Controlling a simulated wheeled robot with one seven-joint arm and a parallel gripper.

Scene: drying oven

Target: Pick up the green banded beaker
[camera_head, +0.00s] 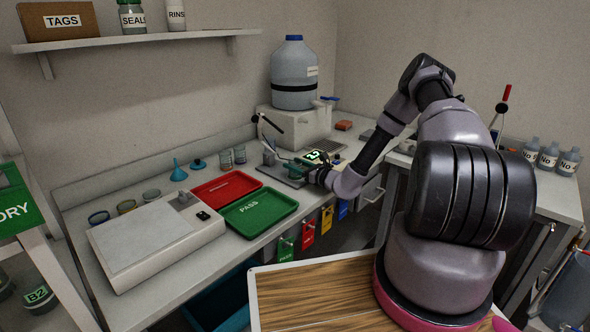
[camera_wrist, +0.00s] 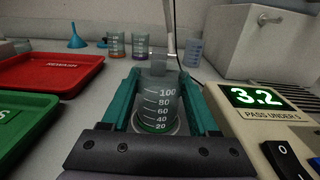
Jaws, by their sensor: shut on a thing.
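The green banded beaker (camera_wrist: 160,105) is clear, with white volume marks and a green ring near its base. It looks upright in the wrist view. My gripper (camera_wrist: 160,78) has its two teal fingers on either side of the beaker, shut on it. The beaker's base is partly hidden by the gripper body, so I cannot tell whether it touches what is below. In the head view my gripper (camera_head: 303,166) is beside the device with the green display, and the beaker is hard to make out there.
The device display (camera_wrist: 256,97) reads 3.2, close right of my gripper. A red tray (camera_wrist: 50,72) and green PASS tray (camera_wrist: 22,118) lie to the left. Other beakers (camera_wrist: 116,46) and a blue funnel (camera_wrist: 76,40) stand behind. A blue-banded beaker (camera_wrist: 193,52) stands behind right.

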